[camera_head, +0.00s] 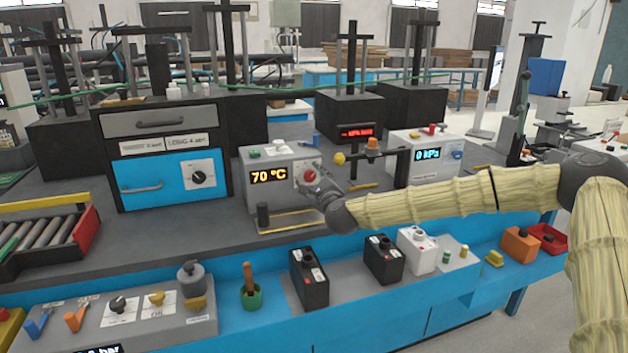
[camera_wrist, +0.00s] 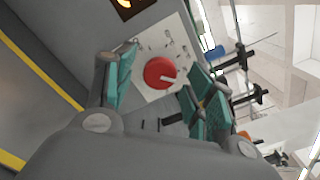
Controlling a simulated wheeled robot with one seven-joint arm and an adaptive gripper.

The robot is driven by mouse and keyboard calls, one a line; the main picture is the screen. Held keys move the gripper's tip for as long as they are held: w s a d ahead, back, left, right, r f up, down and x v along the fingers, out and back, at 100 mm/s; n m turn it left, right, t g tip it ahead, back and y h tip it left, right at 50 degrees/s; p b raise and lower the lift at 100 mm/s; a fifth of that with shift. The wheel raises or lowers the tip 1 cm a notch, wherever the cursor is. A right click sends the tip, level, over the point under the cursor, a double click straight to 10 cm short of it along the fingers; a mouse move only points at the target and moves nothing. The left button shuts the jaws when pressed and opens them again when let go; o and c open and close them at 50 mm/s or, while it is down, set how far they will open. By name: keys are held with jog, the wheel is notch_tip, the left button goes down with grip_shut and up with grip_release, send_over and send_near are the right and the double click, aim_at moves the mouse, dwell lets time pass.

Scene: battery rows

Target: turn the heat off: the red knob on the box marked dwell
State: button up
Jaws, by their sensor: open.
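The grey box (camera_head: 258,198) on the bench shows 70 °C on an orange display (camera_head: 269,176). A red knob (camera_head: 309,173) sits on a white plate on its front; any dwell marking is too small to read. In the wrist view the red knob (camera_wrist: 160,73) has a pale pointer line and lies ahead, between the fingers. My gripper (camera_head: 318,182) is at the box's front, close to the knob. In the wrist view my gripper (camera_wrist: 155,88) is open, with teal pads on both sides of the knob. I cannot tell whether a pad touches it.
A blue-drawer cabinet (camera_head: 170,182) with a black knob stands left of the box. A white box (camera_head: 427,158) reading 0 kPa stands to the right. A yellow-edged plate (camera_head: 290,222) lies below the box. Black batteries (camera_head: 309,277) stand on the lower front shelf.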

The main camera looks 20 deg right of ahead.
jog(key=c, duration=0.9)
jog(key=shift+d, duration=0.25)
jog(key=shift+c, duration=0.6)
jog(key=shift+a, duration=0.15)
